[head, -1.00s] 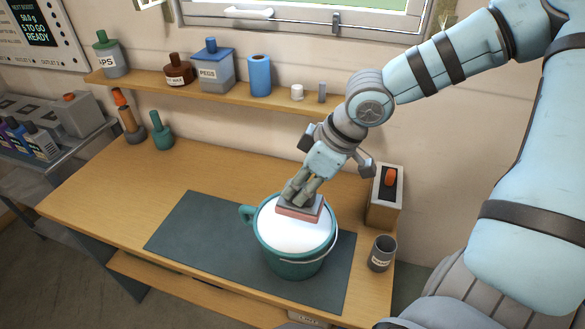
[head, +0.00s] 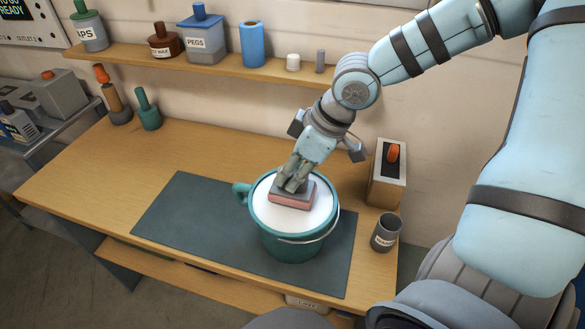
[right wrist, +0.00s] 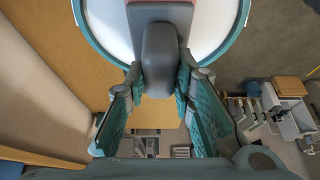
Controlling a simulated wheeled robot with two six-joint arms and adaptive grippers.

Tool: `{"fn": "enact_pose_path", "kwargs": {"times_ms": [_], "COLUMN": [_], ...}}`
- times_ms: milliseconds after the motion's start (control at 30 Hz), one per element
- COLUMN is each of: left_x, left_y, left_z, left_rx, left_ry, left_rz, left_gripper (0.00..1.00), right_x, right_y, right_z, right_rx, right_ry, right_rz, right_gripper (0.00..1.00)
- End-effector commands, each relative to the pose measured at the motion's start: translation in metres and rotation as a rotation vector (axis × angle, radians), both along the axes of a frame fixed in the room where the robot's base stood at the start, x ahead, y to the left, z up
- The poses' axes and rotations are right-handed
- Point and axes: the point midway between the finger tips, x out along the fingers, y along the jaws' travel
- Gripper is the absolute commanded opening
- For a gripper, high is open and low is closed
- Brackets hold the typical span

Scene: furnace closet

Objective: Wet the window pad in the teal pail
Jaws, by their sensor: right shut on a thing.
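The teal pail (head: 290,240) stands on the dark mat on the bench, filled near its rim with something white (head: 315,215); the pail's rim also shows in the right wrist view (right wrist: 98,40). My right gripper (head: 292,183) is shut on the grey handle (right wrist: 160,60) of the window pad (head: 291,199), a grey block with a pinkish-red underside. The pad sits within the pail's rim, at or just above the white surface; I cannot tell whether it touches. My left gripper is not in view.
A grey labelled cup (head: 385,233) and a box with an orange switch (head: 388,175) stand right of the pail. A shelf (head: 200,63) with jars runs behind. The dark mat (head: 185,215) is clear to the left.

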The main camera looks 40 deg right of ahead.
Motion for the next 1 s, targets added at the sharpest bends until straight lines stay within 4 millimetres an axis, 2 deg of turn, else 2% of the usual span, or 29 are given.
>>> {"fn": "enact_pose_path", "kwargs": {"times_ms": [1000], "left_x": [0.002], "left_y": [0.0], "left_z": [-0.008], "left_rx": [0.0], "left_ry": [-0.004], "left_rz": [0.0], "left_gripper": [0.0], "right_x": [0.0], "right_y": [0.0], "right_z": [-0.011], "right_rx": [0.0], "right_ry": [0.0], "right_rz": [0.0], "right_gripper": [0.01]}}
